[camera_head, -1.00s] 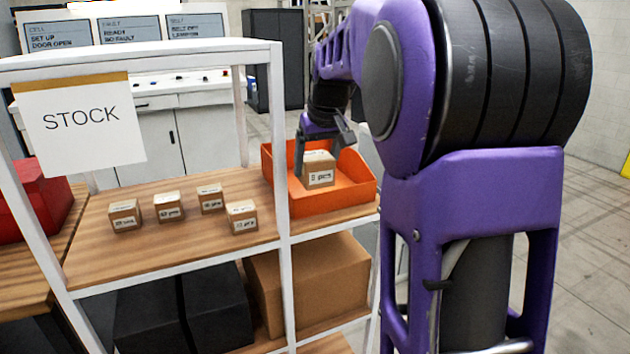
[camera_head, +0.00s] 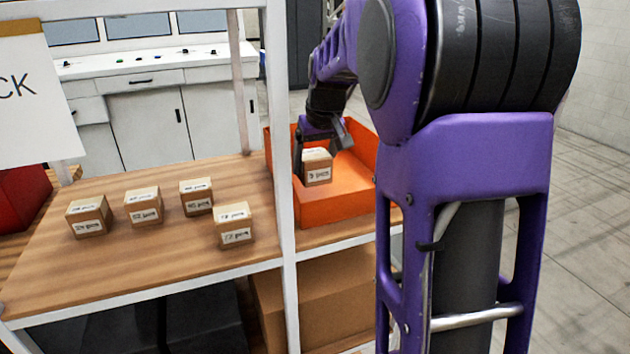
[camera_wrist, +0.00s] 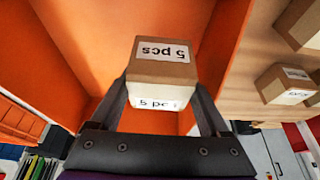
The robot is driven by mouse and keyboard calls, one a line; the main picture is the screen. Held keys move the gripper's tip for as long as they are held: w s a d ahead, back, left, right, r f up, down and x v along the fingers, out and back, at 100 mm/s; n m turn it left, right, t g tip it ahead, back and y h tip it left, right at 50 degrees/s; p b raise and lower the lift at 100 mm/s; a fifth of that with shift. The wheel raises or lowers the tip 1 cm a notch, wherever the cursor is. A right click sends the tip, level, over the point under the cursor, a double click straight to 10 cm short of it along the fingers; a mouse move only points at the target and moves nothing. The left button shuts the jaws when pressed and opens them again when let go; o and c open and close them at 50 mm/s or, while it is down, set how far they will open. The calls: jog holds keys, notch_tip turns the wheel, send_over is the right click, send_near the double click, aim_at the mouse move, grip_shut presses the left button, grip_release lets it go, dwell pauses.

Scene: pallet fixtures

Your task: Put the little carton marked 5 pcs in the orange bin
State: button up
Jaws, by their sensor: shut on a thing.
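The little carton marked 5 pcs (camera_head: 317,167) is a small brown box with white labels. My gripper (camera_head: 322,150) is shut on it and holds it inside the outline of the orange bin (camera_head: 340,207). In the wrist view the carton (camera_wrist: 163,72) sits between the two dark fingers (camera_wrist: 160,95), its 5 pcs label readable, with the bin's orange wall and floor (camera_wrist: 85,40) around and behind it. I cannot tell whether the carton's underside touches the bin floor.
Several similar cartons, such as one marked 12 pcs (camera_head: 235,225), stand on the wooden shelf (camera_head: 150,262) left of the bin. A white shelf post (camera_head: 281,200) stands between them and the bin. A larger brown box (camera_head: 325,305) is on the shelf below.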

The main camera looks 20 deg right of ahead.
aim_at(314, 176)
jog(key=shift+f+b, duration=0.3)
jog(key=shift+f, duration=1.8)
jog(key=shift+f, duration=0.1)
jog(key=shift+f, duration=0.15)
jog(key=o, duration=1.4)
jog(key=shift+c, duration=0.2)
jog(key=shift+s+r, duration=0.1)
jog(key=shift+r, duration=0.5)
jog(key=p+v, duration=0.1)
jog(key=v, duration=1)
jog(key=shift+s+r+p, duration=0.1)
jog(key=shift+s+p, duration=0.1)
jog(key=shift+p, duration=0.1)
